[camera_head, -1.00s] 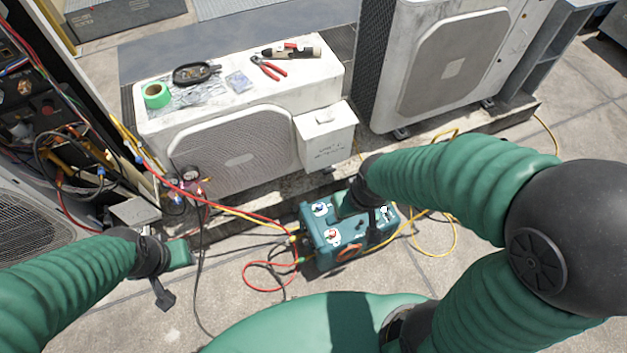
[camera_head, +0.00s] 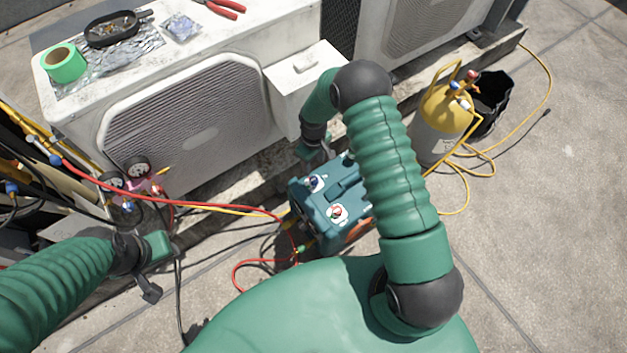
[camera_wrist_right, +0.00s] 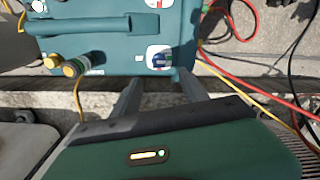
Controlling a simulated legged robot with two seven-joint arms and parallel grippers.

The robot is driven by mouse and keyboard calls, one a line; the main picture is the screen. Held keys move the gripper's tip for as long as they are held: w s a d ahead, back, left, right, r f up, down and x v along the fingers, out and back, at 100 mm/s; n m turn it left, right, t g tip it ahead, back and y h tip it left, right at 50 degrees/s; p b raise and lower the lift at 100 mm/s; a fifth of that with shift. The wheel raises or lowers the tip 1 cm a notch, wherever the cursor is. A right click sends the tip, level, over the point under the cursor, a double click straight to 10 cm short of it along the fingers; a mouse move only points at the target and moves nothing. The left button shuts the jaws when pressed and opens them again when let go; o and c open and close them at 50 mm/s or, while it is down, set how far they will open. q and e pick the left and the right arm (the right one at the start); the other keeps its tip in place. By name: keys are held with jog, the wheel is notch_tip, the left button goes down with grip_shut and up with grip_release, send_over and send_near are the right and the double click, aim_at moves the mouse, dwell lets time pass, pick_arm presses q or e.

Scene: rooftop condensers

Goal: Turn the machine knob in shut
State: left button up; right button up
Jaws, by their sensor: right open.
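The teal machine (camera_head: 348,232) stands on the concrete. Its top bears a blue knob (camera_head: 316,183) on a white dial and a red knob (camera_head: 337,212) on another; their labels are too small to read. My right gripper (camera_head: 312,153) is behind the machine, partly hidden by my arm. In the right wrist view, its open, empty fingers (camera_wrist_right: 158,94) point at the machine (camera_wrist_right: 110,32), with the blue knob (camera_wrist_right: 161,58) just beyond the tips, apart from them. My left gripper (camera_head: 152,262) hangs at the lower left, away from the machine; its jaws are unclear.
Red and yellow hoses (camera_head: 225,207) run from the gauges (camera_head: 130,175) to the machine's left side. A yellow-topped cylinder (camera_head: 440,125) stands to the right. A white condenser unit (camera_head: 190,120) is behind. Bare concrete lies at right.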

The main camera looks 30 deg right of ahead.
aim_at(314, 179)
jog(key=f+b, duration=0.1)
jog(key=f, duration=0.2)
jog(key=f+b, duration=0.1)
jog(key=f, duration=0.2)
jog(key=f+b, duration=0.1)
jog(key=f, duration=0.3)
jog(key=shift+d, duration=0.25)
jog(key=shift+a+f, duration=0.1)
jog(key=shift+f, duration=0.3)
jog(key=shift+r, duration=0.1)
grip_shut()
